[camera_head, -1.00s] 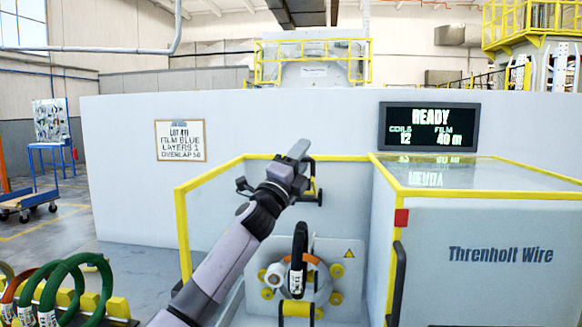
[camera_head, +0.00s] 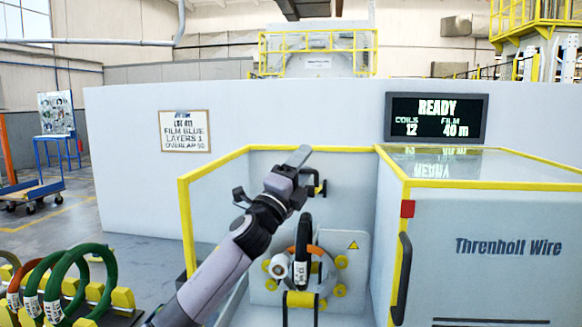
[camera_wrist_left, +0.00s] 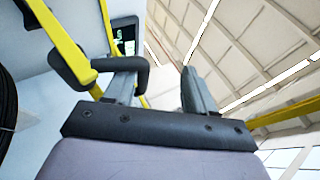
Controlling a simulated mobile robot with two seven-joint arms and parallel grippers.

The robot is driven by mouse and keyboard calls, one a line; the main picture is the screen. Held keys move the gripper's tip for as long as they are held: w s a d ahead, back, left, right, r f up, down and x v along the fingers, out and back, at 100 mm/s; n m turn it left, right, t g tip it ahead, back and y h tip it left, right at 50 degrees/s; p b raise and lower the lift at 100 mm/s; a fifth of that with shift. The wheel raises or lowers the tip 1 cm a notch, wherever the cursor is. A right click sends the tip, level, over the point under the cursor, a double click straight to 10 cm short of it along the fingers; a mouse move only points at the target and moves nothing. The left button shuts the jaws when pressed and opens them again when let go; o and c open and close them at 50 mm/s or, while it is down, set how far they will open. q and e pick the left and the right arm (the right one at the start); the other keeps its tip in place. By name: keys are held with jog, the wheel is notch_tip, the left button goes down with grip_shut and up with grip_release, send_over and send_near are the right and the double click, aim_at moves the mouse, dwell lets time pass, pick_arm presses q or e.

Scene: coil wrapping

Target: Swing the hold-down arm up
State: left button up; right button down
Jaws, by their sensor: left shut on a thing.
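My left gripper (camera_head: 303,160) reaches into the open yellow-railed bay of the wrapping machine. It is shut on a black bar, which looks like the handle of the hold-down arm (camera_head: 319,188). In the left wrist view the bent black bar (camera_wrist_left: 128,64) lies against the left finger of the gripper (camera_wrist_left: 160,85). Much of the arm is hidden behind my gripper and wrist. Below it, a black coil (camera_head: 304,232) with a white label stands upright at the ring of yellow rollers (camera_head: 340,262). My right gripper is not in view.
A yellow rail (camera_head: 187,225) edges the bay on the left. A glass-topped cabinet (camera_head: 500,260) with a black handle stands close on the right. Several green and orange coils (camera_head: 75,265) stand on a rack at lower left. The screen (camera_head: 436,118) reads READY.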

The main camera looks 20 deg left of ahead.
pick_arm(q)
jog(key=s+a+f, duration=0.1)
jog(key=s, duration=0.7)
jog(key=shift+s+a+f+p, duration=0.15)
jog(key=shift+s+p, duration=0.1)
jog(key=shift+p, duration=0.2)
dwell(0.8)
